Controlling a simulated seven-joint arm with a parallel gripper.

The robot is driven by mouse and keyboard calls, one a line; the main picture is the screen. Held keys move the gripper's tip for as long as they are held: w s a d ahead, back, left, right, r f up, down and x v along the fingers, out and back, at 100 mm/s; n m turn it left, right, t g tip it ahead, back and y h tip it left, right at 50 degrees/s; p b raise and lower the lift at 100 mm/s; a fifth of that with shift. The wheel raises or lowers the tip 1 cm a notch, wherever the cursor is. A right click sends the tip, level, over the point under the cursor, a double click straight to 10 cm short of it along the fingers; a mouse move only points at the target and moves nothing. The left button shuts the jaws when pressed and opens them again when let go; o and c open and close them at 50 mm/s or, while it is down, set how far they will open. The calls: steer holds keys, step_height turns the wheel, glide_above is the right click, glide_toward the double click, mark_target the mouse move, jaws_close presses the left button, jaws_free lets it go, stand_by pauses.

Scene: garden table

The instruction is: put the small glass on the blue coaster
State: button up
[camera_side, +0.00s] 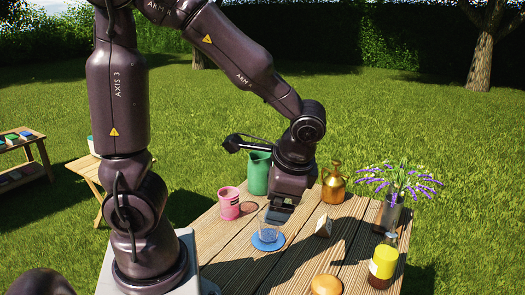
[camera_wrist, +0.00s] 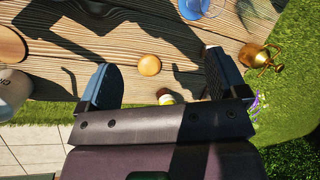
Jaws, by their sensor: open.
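In the wrist view the glass (camera_wrist: 188,8) and the blue coaster (camera_wrist: 212,7) are cut off by the top edge. The glass lies outside the fingers there.
A pink can (camera_side: 229,204) and a green jug (camera_side: 258,174) stand left of my gripper.

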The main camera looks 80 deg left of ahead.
steer(key=s+d+r+n+t+h, duration=0.1)
steer(key=s+r+t+h, duration=0.1)
steer(key=r, duration=0.3)
steer(key=s+d+r+n+t+h, duration=0.1)
steer(key=d+r+n+t+h, duration=0.1)
steer(key=r+t, duration=0.3)
steer(key=shift+s+d+r, duration=0.2)
steer(key=shift+s, duration=0.15)
